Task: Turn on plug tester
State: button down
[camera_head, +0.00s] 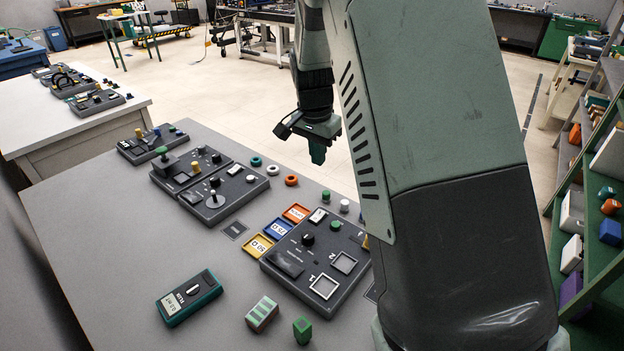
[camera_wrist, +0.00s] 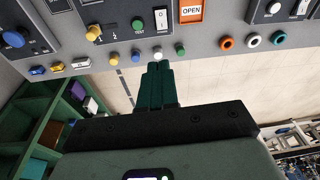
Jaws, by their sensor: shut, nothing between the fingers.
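A dark panel (camera_head: 290,268) with two square frames on its top, most likely the plug tester, lies on the grey table. It carries a white rocker switch (camera_head: 318,216), a green button (camera_head: 335,226) and a black knob (camera_head: 308,238). In the wrist view the rocker switch (camera_wrist: 160,19) sits beside the green button (camera_wrist: 138,25), labelled TEST, and a yellow knob (camera_wrist: 93,33). I cannot read the rocker's position. My gripper (camera_head: 317,160) hangs above and beyond the panel's far side, fingers together and empty. In the wrist view its fingers (camera_wrist: 157,72) point toward the rocker, apart from it.
White (camera_head: 344,205) and green (camera_head: 326,196) caps stand at the table edge near the panel. Orange (camera_head: 296,213), blue (camera_head: 279,228) and yellow (camera_head: 258,246) tiles lie beside it. A handheld meter (camera_head: 188,297) is in front. A green shelf (camera_head: 590,225) stands at right.

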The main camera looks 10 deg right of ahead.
send_over(321, 211)
jog(key=s+a, duration=0.2)
notch_tip(321, 211, down, 5)
jog(key=shift+f+m, duration=0.2)
jog(key=shift+m, duration=0.2)
jog(key=f, duration=0.4)
jog(key=w+d+f, duration=0.1)
jog(key=f, duration=0.8)
jog(key=shift+w+d+f, duration=0.25)
jog(key=shift+w+f, duration=0.05)
jog(key=shift+f, duration=0.1)
